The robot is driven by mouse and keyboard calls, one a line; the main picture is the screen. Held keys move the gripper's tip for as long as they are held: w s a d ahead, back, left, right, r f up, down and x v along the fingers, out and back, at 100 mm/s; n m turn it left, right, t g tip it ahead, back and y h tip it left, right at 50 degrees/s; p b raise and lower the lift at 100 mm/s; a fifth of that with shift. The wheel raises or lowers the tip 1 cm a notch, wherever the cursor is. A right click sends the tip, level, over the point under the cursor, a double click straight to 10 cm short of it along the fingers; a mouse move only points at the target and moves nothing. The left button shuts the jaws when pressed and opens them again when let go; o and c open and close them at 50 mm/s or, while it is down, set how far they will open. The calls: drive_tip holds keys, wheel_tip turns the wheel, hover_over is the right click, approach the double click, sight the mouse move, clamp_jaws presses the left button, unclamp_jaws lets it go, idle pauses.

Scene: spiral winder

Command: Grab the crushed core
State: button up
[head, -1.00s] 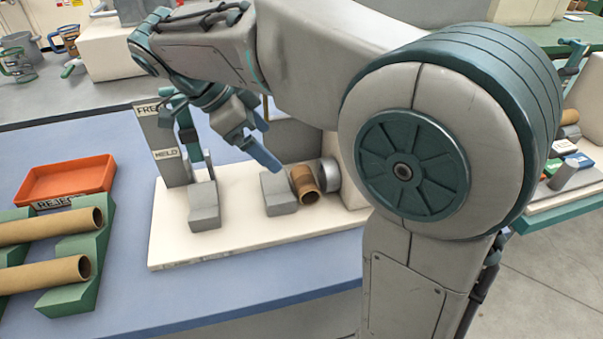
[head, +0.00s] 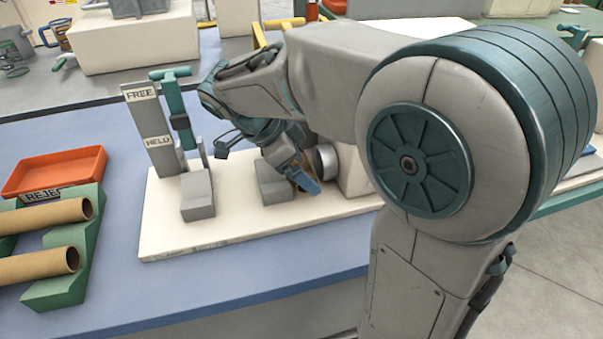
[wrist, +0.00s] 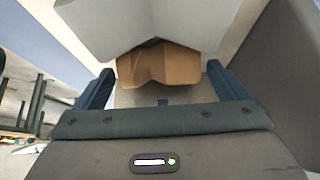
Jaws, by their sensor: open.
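The crushed core (wrist: 160,66) is a short brown cardboard tube, dented with a crease at its middle. In the wrist view it lies between the two blue fingers of my gripper (wrist: 163,88), which are open with a finger on either side of it. In the head view my gripper (head: 302,180) is down at the core, and only a bit of brown shows behind the fingers. The core is beside a grey block (head: 273,186) and the round metal end (head: 326,158) of the winder. Whether the fingers touch the core cannot be told.
The pale base plate (head: 230,225) carries another grey block (head: 198,198) and a post (head: 150,130) marked FREE and HELD with a teal lever (head: 180,105). At left are an orange reject tray (head: 55,172) and two long tubes (head: 40,218) on green cradles.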

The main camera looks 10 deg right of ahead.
drive_tip(key=c, duration=1)
drive_tip(key=shift+c, duration=0.2)
